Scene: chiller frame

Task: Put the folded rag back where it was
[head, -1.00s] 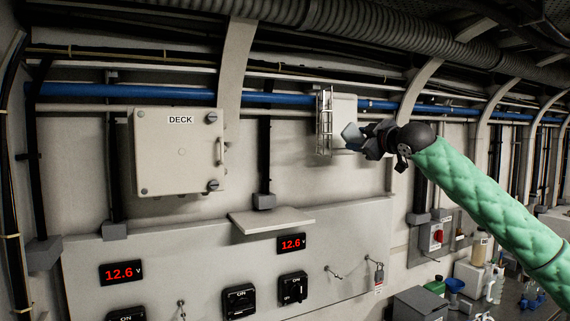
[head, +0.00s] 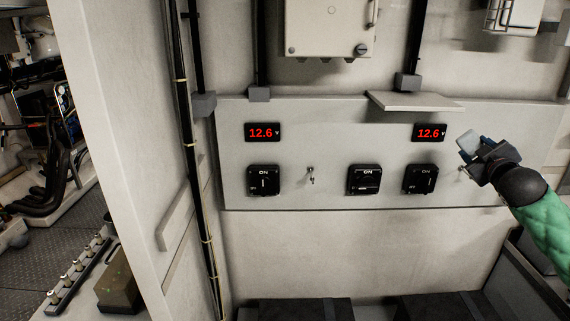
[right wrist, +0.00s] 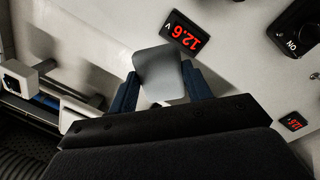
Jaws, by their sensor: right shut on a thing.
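My right gripper (head: 477,150) is at the right of the head view, in front of the grey switch panel and below the right end of the small shelf (head: 415,101). It is shut on a flat, light grey, rounded square piece, which looks like the folded rag (head: 467,140). In the right wrist view the rag (right wrist: 158,72) sits between the two blue fingers of the gripper (right wrist: 156,92), apart from the shelf. The shelf top looks bare. My left gripper is not in view.
The switch panel (head: 340,190) carries two red 12.6 V displays (head: 262,132), several black switches (head: 363,180) and a key (head: 311,175). A pale box (head: 330,30) hangs above. Dark boxes (head: 300,309) stand below. A wall edge and doorway lie at left.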

